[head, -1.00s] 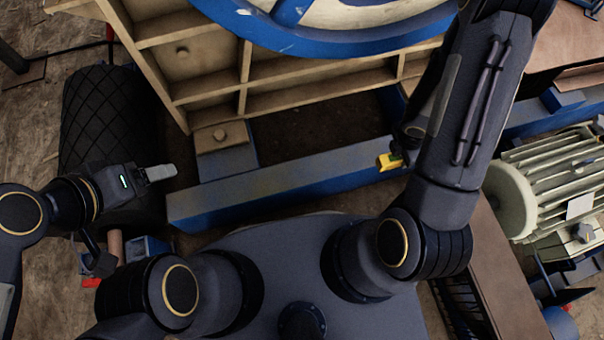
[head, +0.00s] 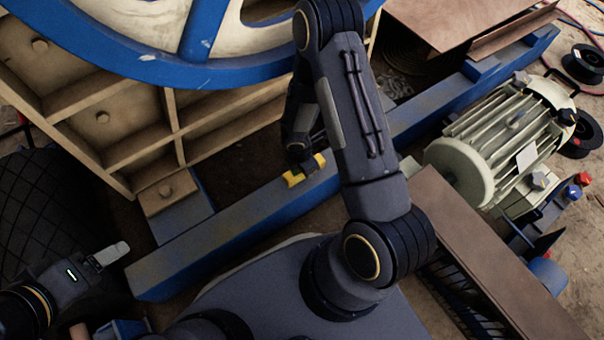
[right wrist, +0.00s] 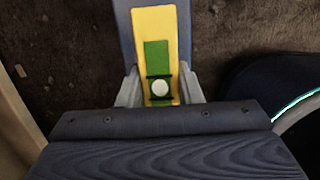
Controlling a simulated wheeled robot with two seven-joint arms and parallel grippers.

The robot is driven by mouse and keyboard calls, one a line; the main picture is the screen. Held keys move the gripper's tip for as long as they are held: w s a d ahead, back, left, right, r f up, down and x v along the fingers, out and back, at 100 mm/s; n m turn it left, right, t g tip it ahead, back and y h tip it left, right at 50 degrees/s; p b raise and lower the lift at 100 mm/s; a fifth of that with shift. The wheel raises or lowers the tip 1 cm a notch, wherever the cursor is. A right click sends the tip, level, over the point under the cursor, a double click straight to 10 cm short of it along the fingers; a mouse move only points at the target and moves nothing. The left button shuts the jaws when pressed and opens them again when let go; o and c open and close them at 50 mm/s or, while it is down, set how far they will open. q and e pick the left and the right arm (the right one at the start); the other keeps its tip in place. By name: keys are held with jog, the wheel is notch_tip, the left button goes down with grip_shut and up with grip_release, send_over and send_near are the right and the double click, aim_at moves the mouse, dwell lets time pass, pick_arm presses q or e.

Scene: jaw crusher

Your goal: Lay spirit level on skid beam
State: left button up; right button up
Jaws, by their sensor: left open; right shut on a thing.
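The yellow spirit level (head: 294,180) shows partly below my right forearm in the head view, over the skid beam. Its yellow body and green vial block also show in the right wrist view (right wrist: 154,25). My right gripper (right wrist: 160,90) is shut on the level, a finger at each side. The skid beam (head: 228,230) is a long blue-grey beam running diagonally up to the right. A strip of it shows behind the level in the right wrist view (right wrist: 125,30). I cannot tell whether the level touches the beam. My left gripper (head: 108,256) is open and empty, left of the beam's near end.
The cream crusher frame (head: 90,120) and blue-rimmed flywheel (head: 195,70) stand behind the beam. A cream motor (head: 500,140) and a brown plate (head: 490,260) lie to the right. The beam top left of the level is clear.

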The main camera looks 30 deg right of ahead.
jog(key=shift+w+a+f, duration=0.15)
jog(key=shift+a+f, duration=0.05)
jog(key=shift+f, duration=0.15)
jog(key=shift+w+a+f+b, duration=0.1)
jog(key=shift+f+b, duration=0.8)
jog(key=shift+f, duration=0.7)
jog(key=shift+f, duration=0.15)
jog(key=o, duration=1.1)
jog(key=shift+o, duration=0.2)
jog(key=shift+r, duration=0.5)
jog(key=r+p, duration=0.2)
jog(key=r, duration=0.1)
jog(key=a+r+p, duration=0.1)
jog(key=r, duration=0.3)
jog(key=r+p, duration=0.2)
jog(key=r, duration=0.2)
jog(key=shift+a+r+p, duration=0.1)
jog(key=shift+a+p, duration=0.25)
